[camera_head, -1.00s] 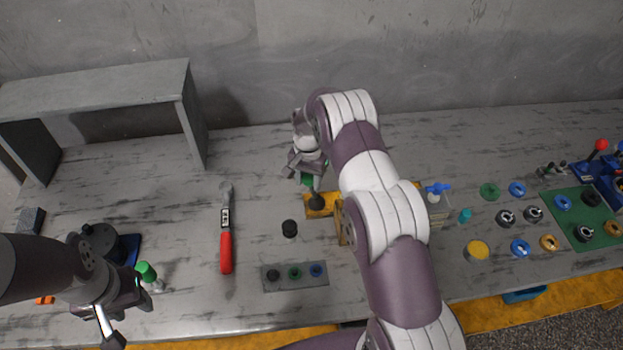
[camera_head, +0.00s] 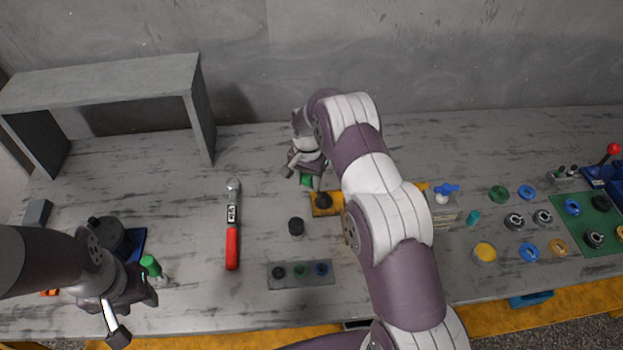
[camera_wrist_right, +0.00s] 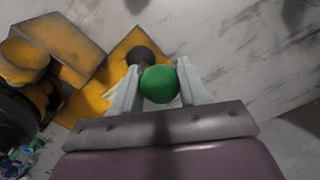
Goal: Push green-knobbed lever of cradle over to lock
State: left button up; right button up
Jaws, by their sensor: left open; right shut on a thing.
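The yellow cradle (camera_head: 322,208) stands at mid-table, partly hidden behind my right arm in the head view. It also shows in the right wrist view (camera_wrist_right: 92,100), with a dark round part beside the lever. The green knob (camera_wrist_right: 158,85) of its lever sits between the two fingers of my right gripper (camera_wrist_right: 158,88), which is shut on it. In the head view a bit of green (camera_head: 306,181) shows below my right gripper (camera_head: 304,172), at the cradle's back left. My left gripper (camera_head: 135,308) is open at the front left, away from the cradle.
A green-topped part (camera_head: 150,266) stands beside my left gripper. A grey shelf (camera_head: 100,75) stands at the back left. Rings and a green mat (camera_head: 597,245) lie right.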

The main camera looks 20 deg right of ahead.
jog(key=shift+a+f, duration=0.1)
dwell(0.3)
jog(key=shift+o, duration=0.4)
jog(key=shift+w+a+f+b, duration=0.1)
jog(key=shift+a+f+b, duration=0.25)
jog(key=shift+a, duration=0.2)
jog(key=o, duration=0.5)
jog(key=shift+o, duration=0.5)
jog(key=shift+w+a, duration=0.15)
jog(key=shift+r, duration=0.15)
